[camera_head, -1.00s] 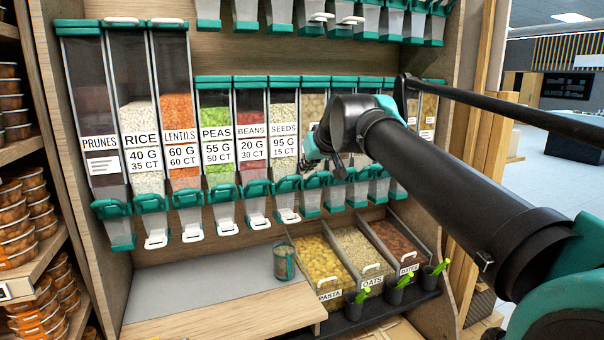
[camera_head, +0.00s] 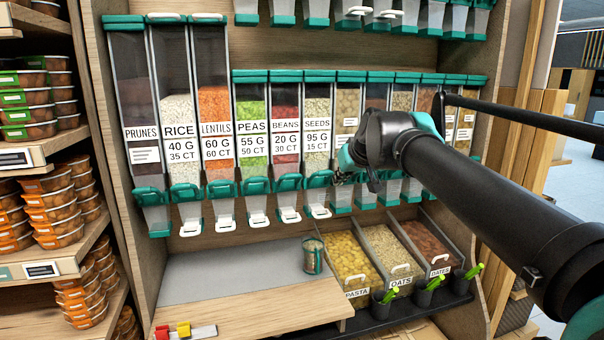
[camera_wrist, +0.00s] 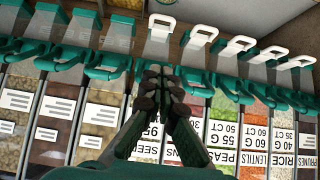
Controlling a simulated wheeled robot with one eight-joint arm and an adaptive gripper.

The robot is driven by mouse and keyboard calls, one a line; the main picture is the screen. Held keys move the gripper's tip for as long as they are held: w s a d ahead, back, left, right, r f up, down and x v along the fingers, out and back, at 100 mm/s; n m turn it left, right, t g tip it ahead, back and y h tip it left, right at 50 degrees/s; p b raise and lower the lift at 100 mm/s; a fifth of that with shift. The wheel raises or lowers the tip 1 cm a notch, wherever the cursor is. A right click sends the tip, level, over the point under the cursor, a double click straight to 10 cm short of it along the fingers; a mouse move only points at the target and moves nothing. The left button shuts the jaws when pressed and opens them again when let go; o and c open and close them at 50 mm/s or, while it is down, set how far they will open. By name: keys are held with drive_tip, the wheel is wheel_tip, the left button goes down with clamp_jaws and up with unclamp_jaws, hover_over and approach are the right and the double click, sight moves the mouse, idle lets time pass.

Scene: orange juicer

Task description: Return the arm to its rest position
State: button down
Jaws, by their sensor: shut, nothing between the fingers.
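My arm reaches in from the right in the head view, bent at a dark joint. My gripper (camera_head: 343,176) is at its end, in front of the dispenser row just right of the seeds dispenser (camera_head: 317,130). In the wrist view my gripper (camera_wrist: 152,75) has its dark fingers together with nothing held, close to the dispenser outlets. A small cup (camera_head: 312,255) with a teal lower part stands on the grey counter below, apart from the gripper.
Labelled dispensers such as rice (camera_head: 181,135) and lentils (camera_head: 216,130) line the wall. Bins of pasta (camera_head: 355,262), oats (camera_head: 391,250) and dates (camera_head: 425,242) sit below right. Shelves of packed tubs (camera_head: 52,205) are at left. The wooden counter front (camera_head: 250,308) is mostly clear.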

drive_tip(key=s+f+g, duration=0.1)
drive_tip(key=s+f, duration=0.1)
drive_tip(key=f, duration=0.8)
drive_tip(key=s+f+g, duration=0.2)
drive_tip(key=s+f, duration=0.1)
drive_tip(key=f, duration=0.6)
drive_tip(key=s+d+f+m+g+h, duration=0.1)
drive_tip(key=s+d+f+m+g, duration=0.1)
drive_tip(key=s+f, duration=1)
wheel_tip(320, 180, down, 4)
drive_tip(key=shift+s+d+r+h, duration=0.15)
drive_tip(key=shift+h, duration=0.25)
